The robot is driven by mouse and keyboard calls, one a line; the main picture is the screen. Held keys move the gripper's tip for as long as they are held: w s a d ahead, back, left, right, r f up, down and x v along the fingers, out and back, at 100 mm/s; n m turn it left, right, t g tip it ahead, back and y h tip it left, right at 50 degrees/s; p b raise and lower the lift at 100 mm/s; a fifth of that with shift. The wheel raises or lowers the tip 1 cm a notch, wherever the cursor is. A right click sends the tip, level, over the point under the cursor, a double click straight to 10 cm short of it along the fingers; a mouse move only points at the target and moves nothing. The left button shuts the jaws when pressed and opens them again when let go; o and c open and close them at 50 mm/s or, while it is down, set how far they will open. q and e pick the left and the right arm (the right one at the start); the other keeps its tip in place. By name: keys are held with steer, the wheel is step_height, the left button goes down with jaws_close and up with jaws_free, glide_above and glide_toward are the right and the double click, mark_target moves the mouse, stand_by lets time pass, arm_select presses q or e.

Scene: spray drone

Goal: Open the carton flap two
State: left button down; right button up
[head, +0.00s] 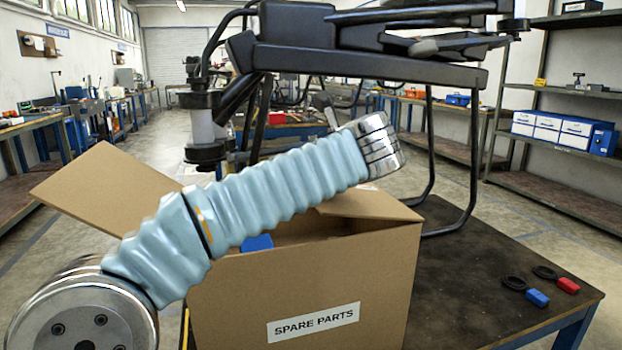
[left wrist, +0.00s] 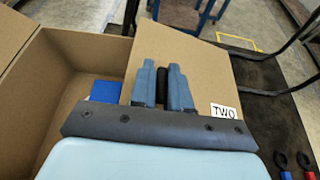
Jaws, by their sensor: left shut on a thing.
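The cardboard carton (head: 240,300), labelled SPARE PARTS, stands on the dark table. Flap two (left wrist: 215,80) bears a TWO label in the left wrist view; in the head view the flap at the carton's right (head: 375,205) leans over part of the opening. My left gripper (left wrist: 163,85) has its blue-grey fingers at flap two, shut on a dark upright piece there that looks like a tab on it. In the head view my left arm crosses above the carton and the fingertips are hidden behind the wrist. My right gripper is not in view.
Another flap (head: 100,185) stands spread out on the left. A blue item (head: 257,243) lies inside the carton. The black drone frame (head: 370,60) stands behind and above, with its leg (head: 470,170) close on the right. Black rings and small blue and red pieces (head: 537,298) lie at right.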

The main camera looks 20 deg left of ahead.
arm_select(q)
steer(key=d+r+m, duration=0.1)
steer(key=w+d+r+m+y, duration=0.1)
steer(key=r, duration=0.1)
steer(key=shift+w+r+g, duration=0.15)
steer(key=shift+r+g, duration=0.05)
steer(key=shift+g, duration=0.2)
steer(key=shift+w+d+r, duration=0.4)
steer(key=shift+d+r, duration=0.2)
steer(key=shift+r, duration=0.25)
steer(key=c, duration=1.1)
jaws_free()
steer(key=shift+c, duration=0.2)
steer(key=v, duration=1.3)
steer(key=shift+s+d, duration=0.25)
steer(key=shift+d, duration=0.1)
